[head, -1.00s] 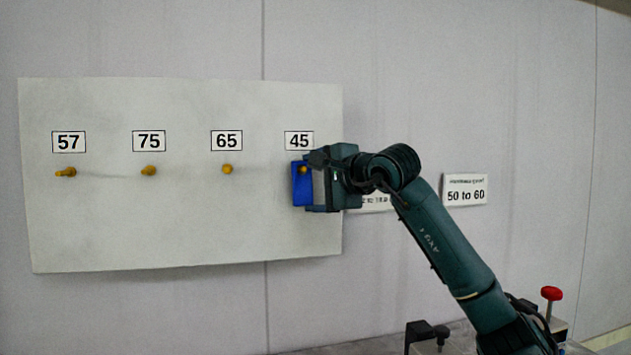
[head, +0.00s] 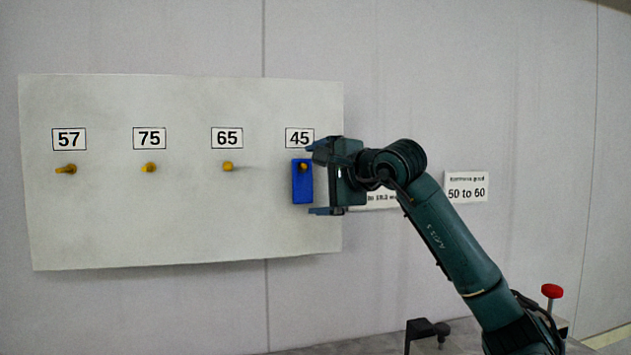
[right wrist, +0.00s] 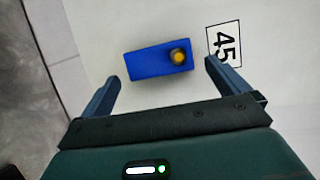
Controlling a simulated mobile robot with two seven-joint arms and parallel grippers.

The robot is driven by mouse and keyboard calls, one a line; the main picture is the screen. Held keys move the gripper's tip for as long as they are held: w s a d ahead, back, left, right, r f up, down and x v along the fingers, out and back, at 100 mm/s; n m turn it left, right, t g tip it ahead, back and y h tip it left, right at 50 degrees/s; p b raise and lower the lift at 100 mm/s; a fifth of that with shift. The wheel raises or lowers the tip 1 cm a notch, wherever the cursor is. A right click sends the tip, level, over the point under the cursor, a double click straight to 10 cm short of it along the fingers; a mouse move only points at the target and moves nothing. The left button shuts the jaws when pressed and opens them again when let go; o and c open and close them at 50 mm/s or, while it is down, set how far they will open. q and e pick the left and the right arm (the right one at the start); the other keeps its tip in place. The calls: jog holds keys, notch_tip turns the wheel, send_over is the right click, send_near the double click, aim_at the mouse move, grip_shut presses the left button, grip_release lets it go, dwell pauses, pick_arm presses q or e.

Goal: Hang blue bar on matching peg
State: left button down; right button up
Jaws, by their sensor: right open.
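The blue bar (head: 302,187) hangs upright on the yellow peg (head: 303,167) under the label 45 (head: 299,138), at the right end of the white board. In the right wrist view the blue bar (right wrist: 155,62) lies against the board, with the peg's yellow end (right wrist: 179,56) showing through it near the label. My right gripper (head: 318,179) is open just to the right of the bar. Its two fingers (right wrist: 162,82) stand apart, clear of the bar. My left gripper is not in view.
The white board (head: 190,225) also carries bare yellow pegs under 57 (head: 66,169), 75 (head: 149,168) and 65 (head: 228,167). A "50 to 60" sign (head: 467,187) is on the wall at right. A red knob (head: 552,291) stands at the lower right.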

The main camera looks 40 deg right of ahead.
jog(key=b+v, duration=0.3)
jog(key=v, duration=0.9)
